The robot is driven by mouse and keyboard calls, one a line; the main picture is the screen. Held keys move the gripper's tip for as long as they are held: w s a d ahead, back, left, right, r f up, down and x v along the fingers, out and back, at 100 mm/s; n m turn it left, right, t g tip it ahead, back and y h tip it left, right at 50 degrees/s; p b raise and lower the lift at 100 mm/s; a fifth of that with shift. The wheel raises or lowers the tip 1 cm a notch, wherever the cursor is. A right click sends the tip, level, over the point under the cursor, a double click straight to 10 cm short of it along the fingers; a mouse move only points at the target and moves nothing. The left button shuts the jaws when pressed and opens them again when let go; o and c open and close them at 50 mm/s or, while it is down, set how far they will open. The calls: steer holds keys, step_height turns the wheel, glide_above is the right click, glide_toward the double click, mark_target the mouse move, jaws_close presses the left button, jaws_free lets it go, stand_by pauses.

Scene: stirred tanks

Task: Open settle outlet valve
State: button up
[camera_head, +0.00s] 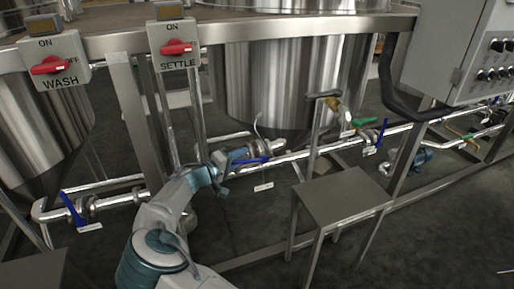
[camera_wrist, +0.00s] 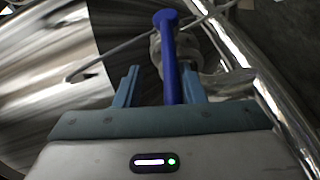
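A blue valve lever (camera_wrist: 170,58) stands between the two fingers of my gripper (camera_wrist: 160,82) in the wrist view, closer to the right finger. The fingers are apart, and I see a gap on the left side of the lever; contact on the right is unclear. In the head view, my gripper (camera_head: 240,157) is at this lever (camera_head: 256,160), on the pipe beneath the middle tank (camera_head: 290,85), near the SETTLE switch box (camera_head: 173,45). A small white tag (camera_head: 263,187) hangs below the valve; its text is too small to read.
Other blue levers sit at the left (camera_head: 73,210) and right (camera_head: 381,135), with a green handle (camera_head: 365,121) near the right one. A metal stand (camera_head: 345,195) is right of my arm. A steel frame post (camera_head: 130,115) rises at left. A thin curved cable (camera_wrist: 125,45) crosses behind the lever.

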steer(key=r, duration=0.1)
steer(key=r+p, duration=0.1)
steer(key=r, duration=0.1)
steer(key=shift+d+r+p, duration=0.3)
steer(key=shift+r, duration=0.1)
steer(key=s+d+r+p, duration=0.1)
steer(key=d+r+p, duration=0.2)
steer(key=d+r, duration=0.3)
steer(key=d, duration=0.5)
steer(key=shift+s, duration=0.35)
